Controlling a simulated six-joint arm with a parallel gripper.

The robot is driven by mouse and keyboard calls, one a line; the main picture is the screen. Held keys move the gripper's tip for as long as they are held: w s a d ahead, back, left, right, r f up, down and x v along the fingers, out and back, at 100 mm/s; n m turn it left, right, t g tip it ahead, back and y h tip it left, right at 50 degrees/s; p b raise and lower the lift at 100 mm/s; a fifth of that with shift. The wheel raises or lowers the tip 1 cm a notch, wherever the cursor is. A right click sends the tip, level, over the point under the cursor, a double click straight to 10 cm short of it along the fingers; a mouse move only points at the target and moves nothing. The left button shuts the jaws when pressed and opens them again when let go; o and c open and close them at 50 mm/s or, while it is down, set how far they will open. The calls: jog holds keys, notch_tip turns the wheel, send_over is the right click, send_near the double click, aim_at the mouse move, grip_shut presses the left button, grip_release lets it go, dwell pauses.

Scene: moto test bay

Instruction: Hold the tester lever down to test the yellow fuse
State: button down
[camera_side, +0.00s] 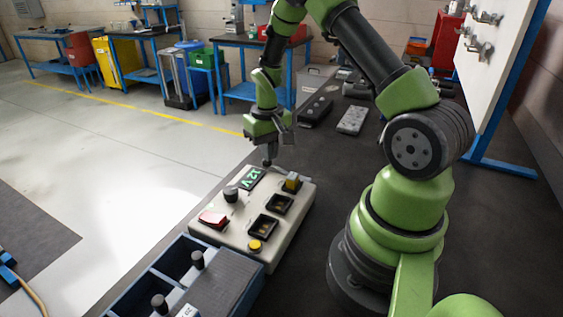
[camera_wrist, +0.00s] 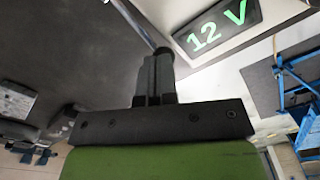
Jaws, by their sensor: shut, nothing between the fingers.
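The cream tester box (camera_side: 235,235) stands on the dark bench in the side view. Its display (camera_side: 251,178) is lit green; it reads "12 V" in the wrist view (camera_wrist: 217,24). The yellow fuse (camera_side: 292,182) sits upright at the box's far right corner. My gripper (camera_side: 268,160) points down at the box's far edge, beside the display. In the wrist view its fingers (camera_wrist: 156,72) are shut and empty. A dark rounded knob (camera_wrist: 162,51) shows just past the fingertips, perhaps the lever's end; I cannot tell whether they touch. The rest of the lever is hidden.
The box top also carries a black knob (camera_side: 231,193), a red rocker (camera_side: 213,219), two dark sockets (camera_side: 279,204) (camera_side: 263,226) and a yellow button (camera_side: 255,245). A blue compartment tray (camera_side: 148,272) stands in front. A grey block (camera_side: 352,120) lies behind on the bench.

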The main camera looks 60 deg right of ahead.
jog(key=shift+f, duration=0.2)
jog(key=shift+w+f, duration=0.1)
jog(key=shift+f, duration=0.2)
jog(key=shift+w+f, duration=0.1)
jog(key=shift+f, duration=0.35)
dwell(0.5)
dwell(1.5)
jog(key=shift+r, duration=4.5)
